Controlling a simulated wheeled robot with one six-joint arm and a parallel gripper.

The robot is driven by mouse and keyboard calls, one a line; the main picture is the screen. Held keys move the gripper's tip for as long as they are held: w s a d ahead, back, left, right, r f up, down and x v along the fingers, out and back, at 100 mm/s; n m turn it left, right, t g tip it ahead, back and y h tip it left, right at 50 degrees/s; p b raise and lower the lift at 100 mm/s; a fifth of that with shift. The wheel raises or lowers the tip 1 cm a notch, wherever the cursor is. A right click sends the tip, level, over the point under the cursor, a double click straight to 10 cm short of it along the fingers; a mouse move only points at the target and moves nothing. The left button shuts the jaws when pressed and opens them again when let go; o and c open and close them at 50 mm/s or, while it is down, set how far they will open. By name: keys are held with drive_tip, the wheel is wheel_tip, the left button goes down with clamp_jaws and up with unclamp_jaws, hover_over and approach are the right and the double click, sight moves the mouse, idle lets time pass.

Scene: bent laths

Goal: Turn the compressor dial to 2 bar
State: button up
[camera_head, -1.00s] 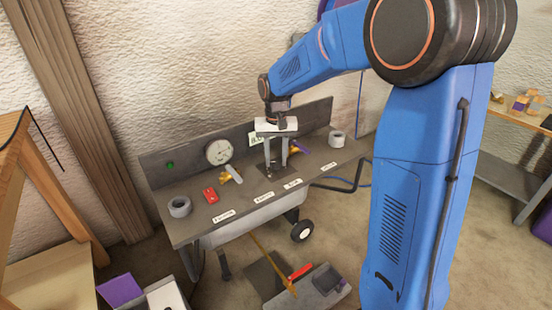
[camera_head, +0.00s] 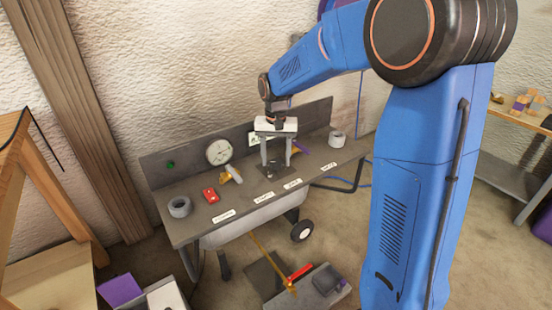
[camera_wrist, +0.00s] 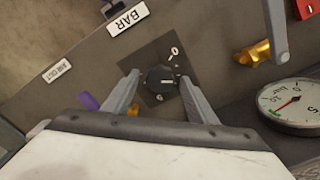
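The compressor dial is a round black knob (camera_wrist: 161,79) on a dark square plate (camera_wrist: 150,57). White figures 0 and 6 show around it; I cannot read its setting surely. In the head view the knob (camera_head: 270,174) is small on the bench top. My gripper (camera_wrist: 160,78) is open, one finger on each side of the knob, with gaps visible. In the head view my gripper (camera_head: 276,168) points down above the plate. A round white gauge (camera_wrist: 293,105) with a red needle is at the right of the wrist view, and the gauge (camera_head: 219,152) stands at the back panel.
A BAR label (camera_wrist: 127,18) lies near the plate. A brass valve with a grey lever (camera_head: 234,174), a red part (camera_head: 210,195) and a grey ring (camera_head: 180,207) sit left of my gripper. Another ring (camera_head: 337,139) is at the right end.

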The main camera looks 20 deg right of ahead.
sight(276, 162)
drive_tip(key=shift+r, duration=0.1)
wheel_tip(276, 162, up, 17)
idle(0.7)
drive_tip(key=s+d+n+t, duration=0.1)
drive_tip(key=s+d, duration=0.1)
drive_tip(key=s, duration=0.7)
drive_tip(key=s+d+n+t, duration=0.1)
drive_tip(key=s+d, duration=0.2)
drive_tip(key=s, duration=0.6)
drive_tip(key=s+d+f+n+t, duration=0.1)
drive_tip(key=s+f, duration=0.4)
drive_tip(key=s, duration=0.3)
drive_tip(key=s+d+f+n+t, duration=0.1)
drive_tip(key=s+f, duration=0.4)
drive_tip(key=s, duration=0.3)
drive_tip(key=shift+t, duration=0.4)
